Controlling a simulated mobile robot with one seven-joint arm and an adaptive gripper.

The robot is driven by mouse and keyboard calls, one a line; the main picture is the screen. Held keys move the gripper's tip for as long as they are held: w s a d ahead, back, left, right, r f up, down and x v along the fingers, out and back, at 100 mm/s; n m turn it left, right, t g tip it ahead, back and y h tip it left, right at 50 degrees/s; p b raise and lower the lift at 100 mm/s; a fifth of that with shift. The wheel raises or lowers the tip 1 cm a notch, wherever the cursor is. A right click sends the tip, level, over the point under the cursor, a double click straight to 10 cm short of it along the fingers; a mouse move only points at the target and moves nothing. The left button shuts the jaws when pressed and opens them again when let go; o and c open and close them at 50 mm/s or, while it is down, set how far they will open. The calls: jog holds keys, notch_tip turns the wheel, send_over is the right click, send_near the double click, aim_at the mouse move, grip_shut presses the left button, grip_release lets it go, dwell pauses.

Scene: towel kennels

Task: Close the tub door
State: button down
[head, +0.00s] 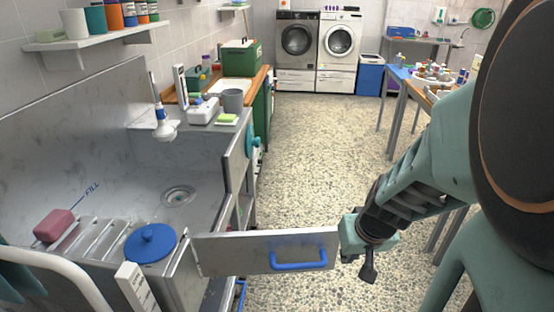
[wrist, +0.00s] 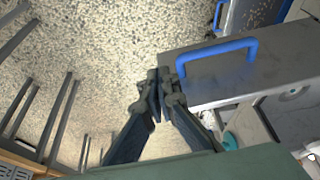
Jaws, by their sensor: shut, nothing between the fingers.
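The tub door (head: 225,254) is a flat grey metal panel with a blue bar handle (head: 299,261). In the head view it stands swung out from the front of the grey tub (head: 140,190), hinged at its left end, so it is open. My gripper (head: 368,272) is shut and empty, just right of the door's free end. In the wrist view the closed fingertips (wrist: 160,75) are beside the door's edge (wrist: 260,80), close to one end of the blue handle. I cannot tell whether they touch the door.
A wooden counter with a green box (head: 241,57) stands beyond the tub. A table (head: 415,95) stands at the right. The pebbled floor (head: 310,150) between is clear.

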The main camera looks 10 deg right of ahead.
aim_at(336, 254)
jog(key=shift+w+d+f+b, duration=0.15)
jog(key=shift+w+f+b, duration=0.4)
jog(key=shift+w+f, duration=0.85)
jog(key=shift+w+d+f+b, duration=0.15)
jog(key=shift+w+f+b, duration=0.45)
jog(key=shift+w+f, duration=0.8)
jog(key=shift+w+d+f+b, duration=0.15)
jog(key=shift+w+f+b, duration=0.4)
jog(key=shift+w+f, duration=0.85)
jog(key=shift+s+f, duration=0.3)
jog(key=shift+f, duration=0.1)
